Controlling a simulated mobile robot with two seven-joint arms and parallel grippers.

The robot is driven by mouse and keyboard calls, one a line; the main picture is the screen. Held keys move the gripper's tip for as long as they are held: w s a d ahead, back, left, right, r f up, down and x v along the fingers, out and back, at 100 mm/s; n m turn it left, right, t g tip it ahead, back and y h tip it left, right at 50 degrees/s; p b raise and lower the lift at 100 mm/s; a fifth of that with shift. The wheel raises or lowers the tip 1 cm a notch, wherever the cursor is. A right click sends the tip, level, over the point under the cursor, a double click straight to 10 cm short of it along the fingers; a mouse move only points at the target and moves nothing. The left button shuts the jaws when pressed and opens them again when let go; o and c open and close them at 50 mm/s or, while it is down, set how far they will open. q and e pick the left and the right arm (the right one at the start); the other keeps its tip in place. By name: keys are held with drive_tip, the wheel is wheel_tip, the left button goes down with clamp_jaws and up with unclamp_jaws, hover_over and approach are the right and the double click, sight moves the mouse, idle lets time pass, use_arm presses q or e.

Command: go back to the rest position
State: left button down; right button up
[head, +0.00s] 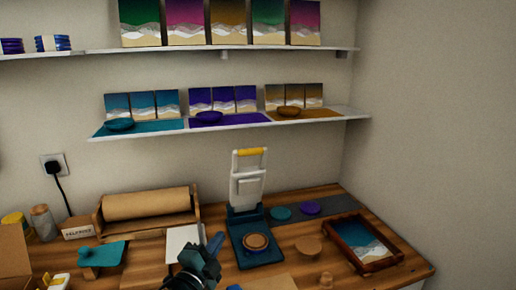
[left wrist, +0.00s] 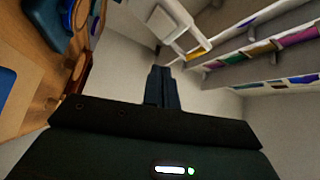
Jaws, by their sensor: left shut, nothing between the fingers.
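My left gripper (head: 215,243) shows at the bottom centre of the head view, in front of the workbench and left of the blue-based press. In the left wrist view its fingers (left wrist: 162,85) are closed together with nothing between them. They point toward the wall and shelves, clear of any object. My right gripper is not in view.
A white and blue press (head: 247,190) stands on the wooden bench (head: 300,250). A framed wave picture (head: 362,240) lies at right. A brown paper roll (head: 147,203) sits at left. Shelves (head: 230,124) hold panels and bowls.

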use_arm(q)
drive_tip(key=s+f+n+g+y, duration=0.1)
drive_tip(key=s+f+n, duration=0.2)
drive_tip(key=s+f, duration=0.1)
drive_tip(key=s+a+f+n+g+y, duration=0.1)
drive_tip(key=s+f+n, duration=0.2)
drive_tip(key=s+f, duration=0.1)
drive_tip(key=s+a+f+n+g+y, duration=0.1)
drive_tip(key=s+f+n, duration=0.1)
drive_tip(key=s+f, duration=0.2)
drive_tip(key=shift+s+f+n, duration=0.1)
drive_tip(key=shift+s+n, duration=0.3)
drive_tip(key=shift+s, duration=0.7)
drive_tip(key=s+f+n+g, duration=0.2)
drive_tip(key=s+f+n, duration=0.1)
drive_tip(key=s, duration=0.5)
drive_tip(key=s+a+f+n+g, duration=0.1)
drive_tip(key=s+f+n+g, duration=0.1)
drive_tip(key=s, duration=0.6)
drive_tip(key=shift+s+f+n+g+y, duration=0.3)
drive_tip(key=shift+f+n, duration=0.2)
drive_tip(key=shift+n, duration=0.4)
